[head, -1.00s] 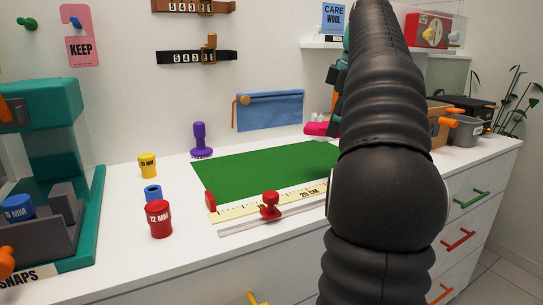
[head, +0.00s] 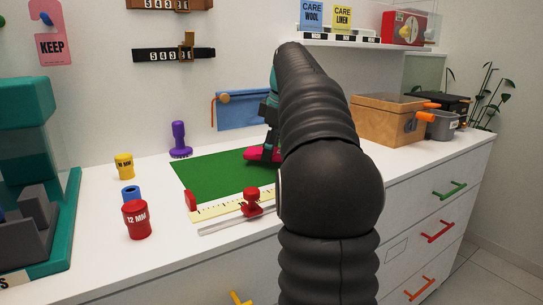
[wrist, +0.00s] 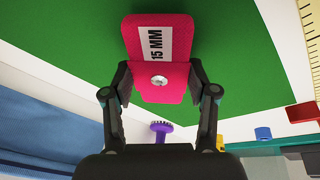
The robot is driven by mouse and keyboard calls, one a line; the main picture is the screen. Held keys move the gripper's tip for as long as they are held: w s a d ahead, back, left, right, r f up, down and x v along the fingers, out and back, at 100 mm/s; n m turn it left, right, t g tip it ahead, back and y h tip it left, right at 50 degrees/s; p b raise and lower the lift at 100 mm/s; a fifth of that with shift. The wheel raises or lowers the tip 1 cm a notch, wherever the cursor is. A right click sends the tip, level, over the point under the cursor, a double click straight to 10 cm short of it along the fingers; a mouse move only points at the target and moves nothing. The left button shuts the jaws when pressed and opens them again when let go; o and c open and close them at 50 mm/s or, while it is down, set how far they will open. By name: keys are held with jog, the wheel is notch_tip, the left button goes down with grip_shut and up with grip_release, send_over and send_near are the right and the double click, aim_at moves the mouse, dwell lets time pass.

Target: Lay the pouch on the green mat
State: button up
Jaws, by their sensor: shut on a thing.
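The pink pouch (wrist: 158,32) has a white "15 MM" label and a silver snap in the wrist view. My gripper (wrist: 160,84) is shut on its sides near the snap end. In the head view the pouch (head: 252,158) shows partly behind my gripper (head: 268,140) and arm, at the far right part of the green mat (head: 205,180). The mat (wrist: 236,45) lies behind the pouch in the wrist view. I cannot tell whether the pouch touches the mat. My arm hides the mat's right side in the head view.
A yellow ruler (head: 225,207) and a red-knobbed slider (head: 252,202) lie along the mat's front. A purple tool (head: 179,140) stands behind its left corner. A blue cloth (head: 232,112) hangs behind. Red (head: 137,220), blue and yellow pots stand left.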

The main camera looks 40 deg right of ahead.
jog(key=shift+f, duration=0.8)
jog(key=shift+f, duration=0.1)
jog(key=o, duration=1.2)
jog(key=p+v, duration=0.1)
jog(key=v, duration=1.1)
